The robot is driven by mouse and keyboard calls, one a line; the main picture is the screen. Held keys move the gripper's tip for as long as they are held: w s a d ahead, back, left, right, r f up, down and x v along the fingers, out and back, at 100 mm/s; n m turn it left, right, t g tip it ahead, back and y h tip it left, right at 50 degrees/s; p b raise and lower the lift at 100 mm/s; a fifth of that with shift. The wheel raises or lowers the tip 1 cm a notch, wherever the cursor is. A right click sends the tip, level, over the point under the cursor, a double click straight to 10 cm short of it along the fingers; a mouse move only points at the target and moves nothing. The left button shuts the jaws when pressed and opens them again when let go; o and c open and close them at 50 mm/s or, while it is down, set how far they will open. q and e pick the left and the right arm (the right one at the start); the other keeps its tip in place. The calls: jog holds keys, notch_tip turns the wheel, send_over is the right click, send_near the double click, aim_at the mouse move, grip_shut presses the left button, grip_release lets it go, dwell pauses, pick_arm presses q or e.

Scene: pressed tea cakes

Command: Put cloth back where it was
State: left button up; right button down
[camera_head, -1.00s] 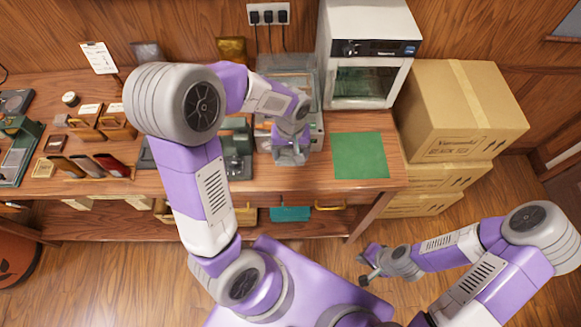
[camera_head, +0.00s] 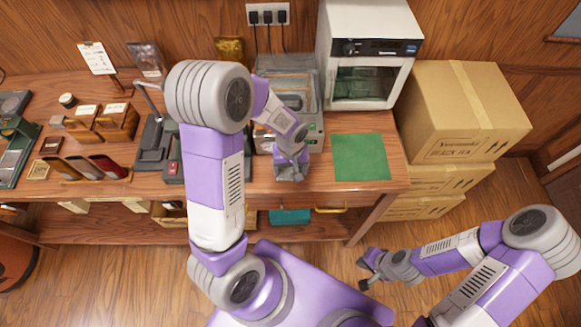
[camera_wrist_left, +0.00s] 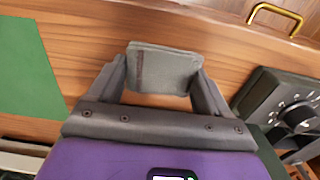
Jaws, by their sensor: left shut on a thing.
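My left gripper (camera_head: 289,170) is over the front part of the wooden table, left of the green mat (camera_head: 360,157). In the left wrist view, the left gripper (camera_wrist_left: 163,80) is shut on a grey folded cloth (camera_wrist_left: 160,70), gripped at its two sides. A darker stripe runs near the cloth's left edge. The wood of the table shows around the cloth; I cannot tell whether it touches the table. In the head view the cloth is too small to make out clearly. My right gripper (camera_head: 368,268) is empty and open, low in front of the table.
A vacuum sealer (camera_head: 288,85) stands behind the left gripper, and a white oven (camera_head: 370,50) stands at the back right. Cartons (camera_head: 460,110) are stacked right of the table. A dark device with a knob (camera_wrist_left: 295,112) is near the gripper. The green mat is bare.

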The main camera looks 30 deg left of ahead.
aim_at(291, 170)
pick_arm(q)
jog(key=o, duration=1)
jog(key=shift+f, duration=0.1)
jog(key=shift+o, duration=0.2)
jog(key=shift+r+p, duration=0.3)
jog(key=shift+p, duration=0.05)
notch_tip(291, 170, up, 12)
jog(key=p, duration=0.2)
jog(key=shift+f, duration=0.1)
